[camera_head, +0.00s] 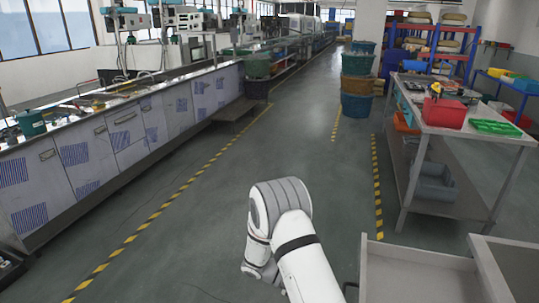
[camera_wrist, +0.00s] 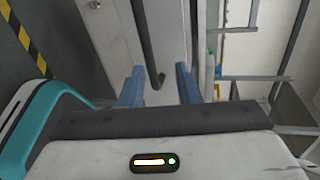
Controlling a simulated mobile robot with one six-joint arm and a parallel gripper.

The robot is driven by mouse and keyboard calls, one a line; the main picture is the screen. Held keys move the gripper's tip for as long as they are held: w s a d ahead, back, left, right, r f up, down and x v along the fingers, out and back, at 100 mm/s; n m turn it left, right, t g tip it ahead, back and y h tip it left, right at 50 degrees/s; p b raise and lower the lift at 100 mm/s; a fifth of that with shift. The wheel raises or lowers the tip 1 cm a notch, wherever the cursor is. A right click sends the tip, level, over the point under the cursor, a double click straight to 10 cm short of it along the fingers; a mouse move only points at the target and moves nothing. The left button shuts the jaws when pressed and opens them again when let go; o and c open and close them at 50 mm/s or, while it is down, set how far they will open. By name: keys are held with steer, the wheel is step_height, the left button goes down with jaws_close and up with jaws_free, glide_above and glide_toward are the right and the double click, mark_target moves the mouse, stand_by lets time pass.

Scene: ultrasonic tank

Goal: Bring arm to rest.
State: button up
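My white arm (camera_head: 290,235) rises at the bottom centre of the head view, bent at a thick grey-banded joint. My gripper is not visible in the head view. In the wrist view my gripper (camera_wrist: 160,86) shows two blue fingers standing apart, with nothing held between them. A dark hooked rod (camera_wrist: 145,45) shows between and beyond the fingertips, in front of a pale surface. I cannot tell how far it is from the fingers.
A grey tray-like surface (camera_head: 415,275) is close at the bottom right. A metal table (camera_head: 470,142) with a red bin (camera_head: 444,112) and a green tray (camera_head: 495,128) stands on the right. A long counter (camera_head: 110,140) lines the left. The aisle floor (camera_head: 290,130) ahead is clear.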

steer(key=s+r+m+t+y+p, duration=0.3)
steer(key=s+r+m+y+p, duration=0.25)
steer(key=r+m, duration=0.65)
steer(key=s+a+r+m+t+y+p, duration=0.1)
steer(key=s+r+m+t+y+p, duration=0.25)
steer(key=s+r+m, duration=0.85)
steer(key=s+r+m+t+y+p, duration=0.1)
steer(key=r+m+t+y+p, duration=0.35)
steer(key=r, duration=1.35)
step_height(320, 180, down, 6)
steer(key=m+g+b, duration=0.2)
steer(key=b, duration=0.1)
steer(key=shift+w+r+m+y+b, duration=0.1)
steer(key=shift+r+m+y+b, duration=0.15)
steer(key=shift+y+b, duration=0.1)
